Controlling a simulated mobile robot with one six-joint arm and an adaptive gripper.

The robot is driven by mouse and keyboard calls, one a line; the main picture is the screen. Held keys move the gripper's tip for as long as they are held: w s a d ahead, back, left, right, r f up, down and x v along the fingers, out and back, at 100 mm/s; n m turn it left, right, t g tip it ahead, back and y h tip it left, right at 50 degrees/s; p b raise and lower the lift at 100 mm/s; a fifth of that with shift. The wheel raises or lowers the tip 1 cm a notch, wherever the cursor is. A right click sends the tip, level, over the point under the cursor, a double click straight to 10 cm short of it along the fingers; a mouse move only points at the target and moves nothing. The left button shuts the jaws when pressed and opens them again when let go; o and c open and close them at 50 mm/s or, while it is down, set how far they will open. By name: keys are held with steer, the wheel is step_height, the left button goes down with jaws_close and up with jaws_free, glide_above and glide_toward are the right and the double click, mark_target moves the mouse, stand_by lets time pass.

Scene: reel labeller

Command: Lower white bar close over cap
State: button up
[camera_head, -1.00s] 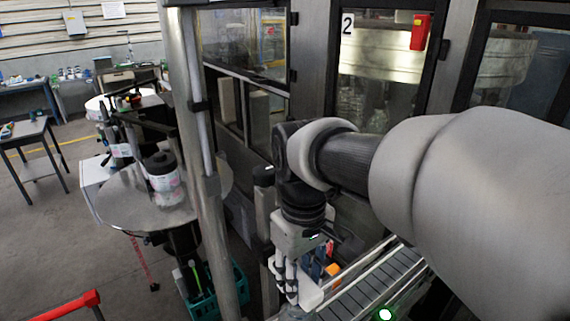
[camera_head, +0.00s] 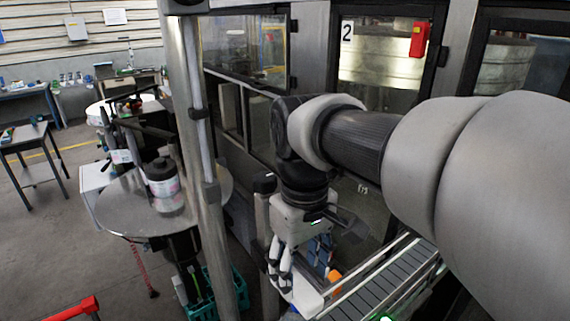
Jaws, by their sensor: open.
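My gripper (camera_head: 279,264) hangs with its fingers pointing down, open and empty, just above the left end of a white bar-like piece (camera_head: 306,296) by the conveyor. I cannot tell whether a fingertip touches it. A small orange part (camera_head: 334,276) sits just right of this piece. No cap is clear under the gripper; the gripper body hides part of that spot. A jar with a dark cap and white label (camera_head: 165,188) stands upright on the round metal table at left, well away from my gripper.
A conveyor (camera_head: 385,287) runs at lower right beside the glazed machine. A metal post (camera_head: 196,130) stands between the round table (camera_head: 125,212) and my gripper. A teal crate (camera_head: 230,290) is on the floor. A red rail (camera_head: 75,310) is at lower left.

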step_height(320, 180, up, 8)
stand_by(0.5)
steer(key=s+d+f+m+t, duration=0.5)
steer(key=s+d+f+m, duration=0.2)
steer(key=s+d+f, duration=0.3)
step_height(320, 180, down, 22)
steer(key=s+b, duration=0.2)
steer(key=b, duration=1.7)
steer(key=shift+s+d, duration=0.2)
steer(key=shift+s, duration=0.2)
steer(key=shift+r, duration=0.15)
steer(key=shift+c, duration=0.2)
